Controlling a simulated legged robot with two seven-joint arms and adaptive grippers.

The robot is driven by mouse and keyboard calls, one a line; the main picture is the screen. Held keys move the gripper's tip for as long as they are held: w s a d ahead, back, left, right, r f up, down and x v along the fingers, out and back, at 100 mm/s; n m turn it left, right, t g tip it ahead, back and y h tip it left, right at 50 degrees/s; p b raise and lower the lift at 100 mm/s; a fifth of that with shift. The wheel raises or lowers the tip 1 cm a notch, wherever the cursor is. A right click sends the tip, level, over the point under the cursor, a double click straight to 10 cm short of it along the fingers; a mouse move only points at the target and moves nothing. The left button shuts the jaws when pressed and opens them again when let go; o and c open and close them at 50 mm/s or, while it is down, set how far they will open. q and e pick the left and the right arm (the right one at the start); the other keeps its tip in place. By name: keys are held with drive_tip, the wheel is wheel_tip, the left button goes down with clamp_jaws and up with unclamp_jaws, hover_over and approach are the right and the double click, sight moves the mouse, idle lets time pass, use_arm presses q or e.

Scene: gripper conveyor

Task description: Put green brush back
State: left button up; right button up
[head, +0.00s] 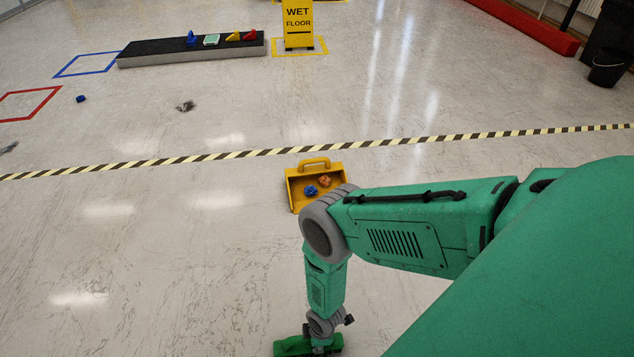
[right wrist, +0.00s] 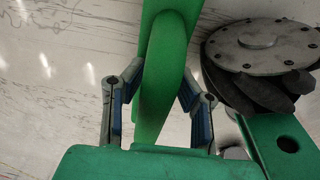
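In the right wrist view, a thick green bar with a rounded end, which looks like the green brush (right wrist: 165,55), runs between the two blue-grey fingers of my right gripper (right wrist: 162,88). The fingers press close against both its sides. Its far end runs out of the picture. In the head view my right arm hangs down near the bottom edge, with a green shape (head: 292,346) at its end. I cannot tell there how much of that shape is brush and how much is hand. My left gripper is in neither view.
A yellow open box with a handle (head: 313,163) holds small blue and orange pieces, partly behind my arm. A striped line (head: 200,157) crosses the floor. A black-topped platform (head: 160,50) with coloured pieces and a wet floor sign (head: 298,27) stand farther back. The floor at left is mostly clear.

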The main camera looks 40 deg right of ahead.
drive_tip(key=r+p, duration=0.2)
drive_tip(key=r, duration=0.1)
drive_tip(key=r+p, duration=0.2)
drive_tip(key=r, duration=0.2)
drive_tip(key=d+r+p, duration=0.1)
drive_tip(key=r+p, duration=0.1)
drive_tip(key=r, duration=0.2)
drive_tip(key=shift+s, duration=0.35)
drive_tip(key=shift+s+r, duration=0.1)
drive_tip(key=shift+r, duration=0.35)
drive_tip(key=s+d+r+m, duration=0.1)
drive_tip(key=s+r+m, duration=0.2)
drive_tip(key=r, duration=0.6)
drive_tip(key=s+d+r+m, duration=0.2)
drive_tip(key=s+r+m, duration=0.1)
drive_tip(key=r, duration=0.6)
drive_tip(key=s+d+r+m+h, duration=0.1)
drive_tip(key=s+d+r+m, duration=0.1)
drive_tip(key=r+m, duration=0.3)
wheel_tip(320, 180, up, 4)
drive_tip(key=shift+s+f, duration=0.1)
drive_tip(key=shift+s, duration=0.45)
